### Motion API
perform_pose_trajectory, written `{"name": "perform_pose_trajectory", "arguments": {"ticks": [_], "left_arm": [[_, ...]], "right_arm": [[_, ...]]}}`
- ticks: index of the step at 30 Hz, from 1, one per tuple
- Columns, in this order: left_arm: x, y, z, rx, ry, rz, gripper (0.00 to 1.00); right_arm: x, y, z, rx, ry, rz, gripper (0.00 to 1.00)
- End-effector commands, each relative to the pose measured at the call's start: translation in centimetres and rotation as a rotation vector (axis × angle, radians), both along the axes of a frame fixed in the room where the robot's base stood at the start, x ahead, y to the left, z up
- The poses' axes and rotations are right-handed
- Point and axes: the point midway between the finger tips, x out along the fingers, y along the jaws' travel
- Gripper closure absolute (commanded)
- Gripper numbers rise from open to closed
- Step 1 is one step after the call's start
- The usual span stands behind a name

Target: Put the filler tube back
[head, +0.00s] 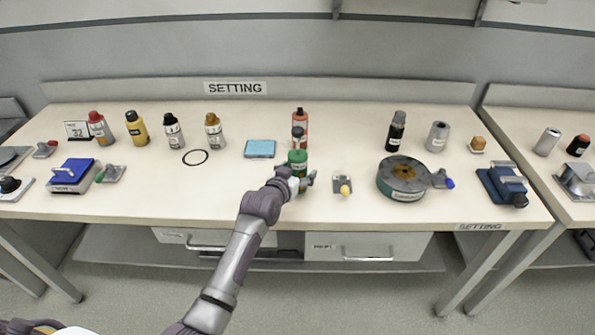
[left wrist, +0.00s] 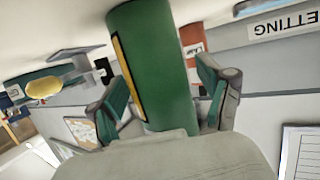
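A green tube (head: 298,160) with a dark top stands upright near the middle of the table (head: 350,211). It is the likeliest filler tube, but I cannot read its label. In the left wrist view the green tube (left wrist: 150,55) has a yellow stripe down one side. My left gripper (head: 303,182) is around its lower part; the left wrist view shows the gripper (left wrist: 162,90) with one finger on each side and narrow gaps to the tube, so it looks open. My right gripper is not in view.
A red bottle (head: 300,117) stands just behind the tube. A blue pad (head: 260,149) and black ring (head: 195,157) lie left, a small yellow-knobbed fixture (head: 344,186) right, then a round grey-green reel (head: 404,180). Several bottles line the back. The front strip is mostly clear.

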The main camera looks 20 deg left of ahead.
Motion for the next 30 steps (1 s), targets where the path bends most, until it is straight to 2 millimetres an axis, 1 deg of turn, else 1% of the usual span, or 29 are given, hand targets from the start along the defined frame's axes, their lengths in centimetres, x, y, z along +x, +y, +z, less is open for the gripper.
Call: {"name": "perform_pose_trajectory", "arguments": {"ticks": [6, 9, 11, 14, 24, 27, 30], "left_arm": [[0.0, 0.0, 0.1, 0.0, -0.001, 0.0, 0.21], [0.0, 0.0, 0.6, 0.0, -0.002, 0.0, 0.21], [-0.5, 0.1, 0.5, 0.0, -0.001, 0.0, 0.21], [-1.8, 0.2, 0.9, 0.001, -0.001, 0.0, 0.21], [-8.3, 0.9, 2.9, 0.002, 0.0, -0.001, 0.21], [-9.7, 1.1, 3.4, 0.002, -0.001, 0.0, 0.21], [-10.7, 1.2, 3.7, 0.001, 0.0, 0.0, 0.21]], "right_arm": [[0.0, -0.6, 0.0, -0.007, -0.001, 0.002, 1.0], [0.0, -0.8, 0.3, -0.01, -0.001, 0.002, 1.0], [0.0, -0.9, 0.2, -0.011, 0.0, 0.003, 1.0], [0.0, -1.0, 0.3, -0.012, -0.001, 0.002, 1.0], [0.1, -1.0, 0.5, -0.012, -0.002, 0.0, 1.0], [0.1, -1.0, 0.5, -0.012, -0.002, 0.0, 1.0], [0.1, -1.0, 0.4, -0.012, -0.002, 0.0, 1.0]]}}
